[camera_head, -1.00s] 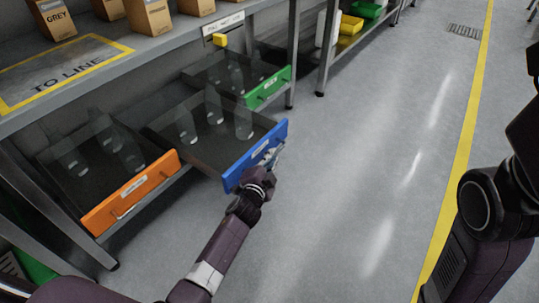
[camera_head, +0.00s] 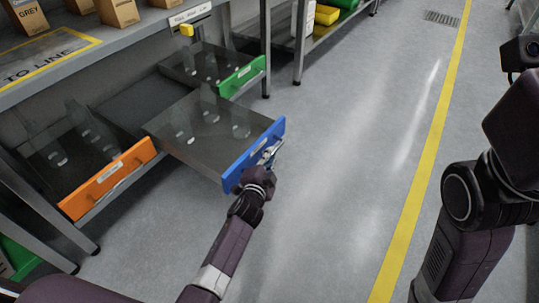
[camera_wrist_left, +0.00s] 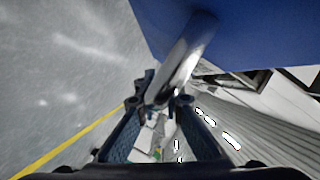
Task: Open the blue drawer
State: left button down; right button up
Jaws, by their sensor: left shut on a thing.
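The blue drawer (camera_head: 254,156) stands pulled well out from under the bench, with several clear bottle-like pieces (camera_head: 212,118) in its dark tray. My left gripper (camera_head: 268,157) is at its front, shut on the drawer's handle. In the left wrist view the curved metal handle (camera_wrist_left: 185,60) runs down between the fingers (camera_wrist_left: 160,108), and the blue front (camera_wrist_left: 245,35) fills the upper right. My right arm shows at the right edge of the head view; its gripper is not visible.
An orange drawer (camera_head: 108,178) stands partly out on the left, and a green drawer (camera_head: 242,76) partly out behind. The bench (camera_head: 75,60) above carries cardboard boxes (camera_head: 118,12). The grey floor (camera_head: 330,150) right of the drawers is clear, up to a yellow line (camera_head: 423,150).

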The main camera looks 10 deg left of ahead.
pick_arm(q)
jog(key=c, duration=2)
grip_release()
jog(key=shift+c, duration=0.2)
jog(key=shift+s, duration=0.2)
jog(key=v, duration=1.1)
jog(key=shift+s, duration=0.3)
jog(key=shift+r, duration=0.1)
